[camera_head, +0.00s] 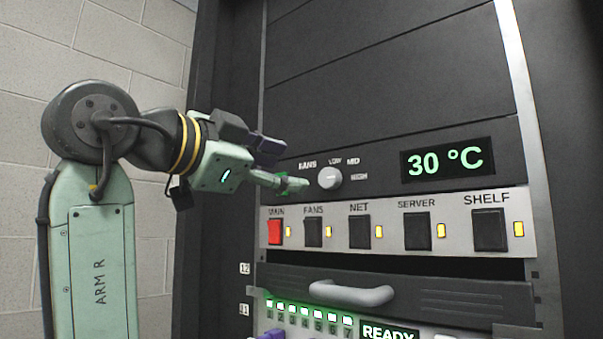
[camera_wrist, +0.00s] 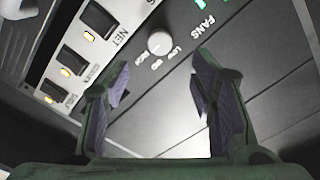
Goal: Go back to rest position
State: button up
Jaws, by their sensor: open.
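My gripper (camera_head: 290,184) is in front of the rack's control panel, just left of the round fan knob (camera_head: 329,178) in the head view. In the wrist view my gripper (camera_wrist: 160,92) is open, with its two purple-padded fingers spread apart and nothing between them. The knob also shows in the wrist view (camera_wrist: 159,43), beyond the fingertips and clear of them. My arm stretches in from the left of the head view. I cannot tell exactly how far the fingertips are from the panel.
A switch row (camera_head: 403,247) has a red MAIN switch (camera_head: 275,231) and several black ones, with lit amber lamps. A display (camera_head: 447,161) reads 30 °C. Below, a drawer handle (camera_head: 351,293) sticks out. A block wall (camera_head: 160,60) stands behind my arm.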

jog(key=shift+v, duration=0.95)
